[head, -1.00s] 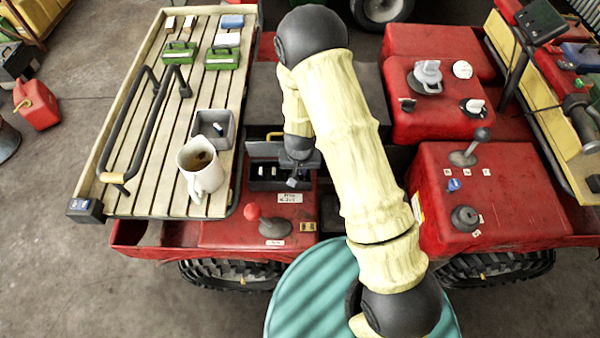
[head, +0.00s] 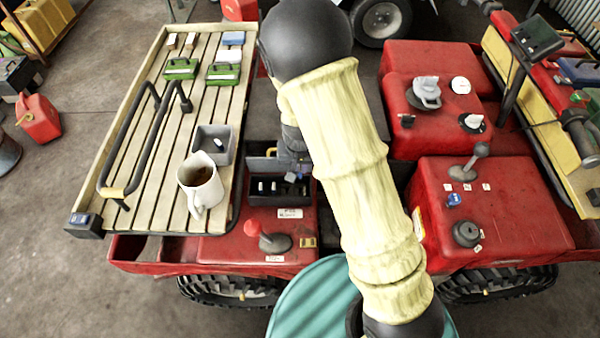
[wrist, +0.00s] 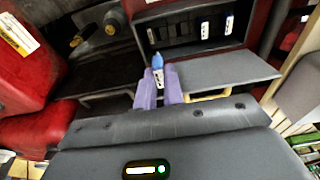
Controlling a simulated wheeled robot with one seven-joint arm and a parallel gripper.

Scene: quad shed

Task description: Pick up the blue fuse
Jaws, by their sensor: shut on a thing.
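The blue fuse (wrist: 158,63), with a white label on its side, stands between the lavender fingers of my gripper (wrist: 159,78) in the wrist view. The fingers are shut on it. Beyond it lies the dark fuse box (wrist: 180,29), set in the red bodywork. The box also shows in the head view (head: 262,200), below my gripper (head: 292,166), which my arm partly hides. The held fuse cannot be made out clearly in the head view.
Other white-labelled fuses (wrist: 205,30) stand in the box. Its grey lid (wrist: 232,68) is open, with a yellow handle (wrist: 207,95). On the left, the slatted rack (head: 150,130) bears a mug (head: 200,182) and a grey tray (head: 228,150). A red-knobbed lever (head: 253,229) stands in front.

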